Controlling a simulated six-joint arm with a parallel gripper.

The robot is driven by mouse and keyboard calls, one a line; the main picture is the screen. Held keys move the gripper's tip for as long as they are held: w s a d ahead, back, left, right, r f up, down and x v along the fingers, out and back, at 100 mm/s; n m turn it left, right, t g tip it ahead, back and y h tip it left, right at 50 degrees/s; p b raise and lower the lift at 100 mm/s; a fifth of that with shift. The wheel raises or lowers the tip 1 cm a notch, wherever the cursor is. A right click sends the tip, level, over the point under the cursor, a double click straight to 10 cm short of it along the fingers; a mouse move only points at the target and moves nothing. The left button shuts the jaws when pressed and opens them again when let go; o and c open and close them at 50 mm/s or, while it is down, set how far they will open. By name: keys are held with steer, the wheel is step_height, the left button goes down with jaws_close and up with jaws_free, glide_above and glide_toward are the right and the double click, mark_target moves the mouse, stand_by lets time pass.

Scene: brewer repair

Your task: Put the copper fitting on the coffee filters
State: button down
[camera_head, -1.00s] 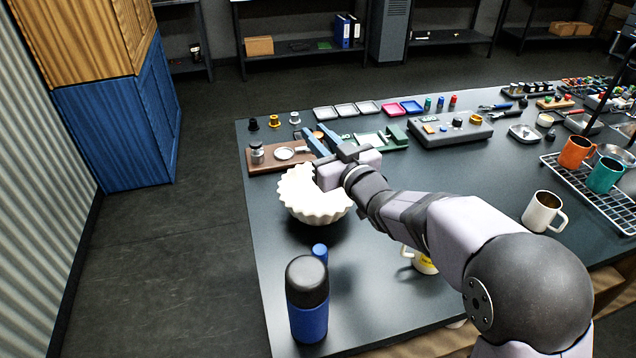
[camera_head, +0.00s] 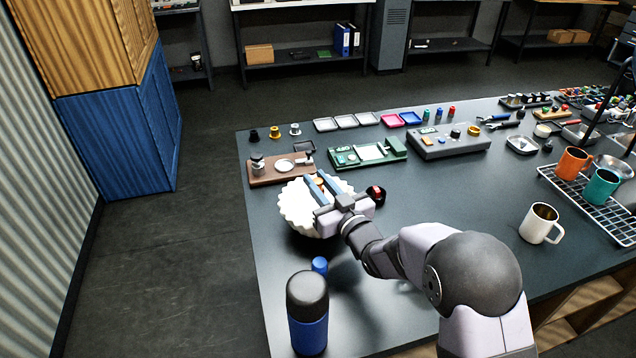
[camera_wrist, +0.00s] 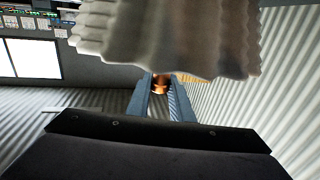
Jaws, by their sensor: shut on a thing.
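The coffee filters (camera_head: 297,212) are a white, fluted stack on the dark table, left of centre in the head view. They also fill the top of the wrist view (camera_wrist: 170,35). My gripper (camera_head: 318,183) is over the back part of the filters, its blue fingers pointing away from me. In the wrist view the fingers (camera_wrist: 160,95) are shut on the copper fitting (camera_wrist: 161,84), a small shiny orange-brown piece at their tips. It shows beside the filters' edge there. I cannot tell whether the fitting touches the filters. My gripper and wrist hide part of the stack.
A blue bottle (camera_head: 308,320) with a black cap and a small blue cylinder (camera_head: 319,265) stand in front of the filters. A brown board (camera_head: 268,172) and green tray (camera_head: 350,163) lie behind. A red-and-black part (camera_head: 377,194) is close on the right.

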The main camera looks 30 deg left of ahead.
steer(key=shift+f, duration=0.4)
steer(key=shift+f, duration=0.15)
steer(key=c, duration=1.6)
jaws_free()
steer(key=shift+o, duration=0.2)
steer(key=shift+r, duration=0.2)
steer(key=shift+s+d+f, duration=0.15)
steer(key=shift+d, duration=0.1)
steer(key=b+v, duration=0.3)
steer(key=v, duration=0.8)
steer(key=shift+s+d, duration=0.15)
steer(key=shift+d, duration=0.05)
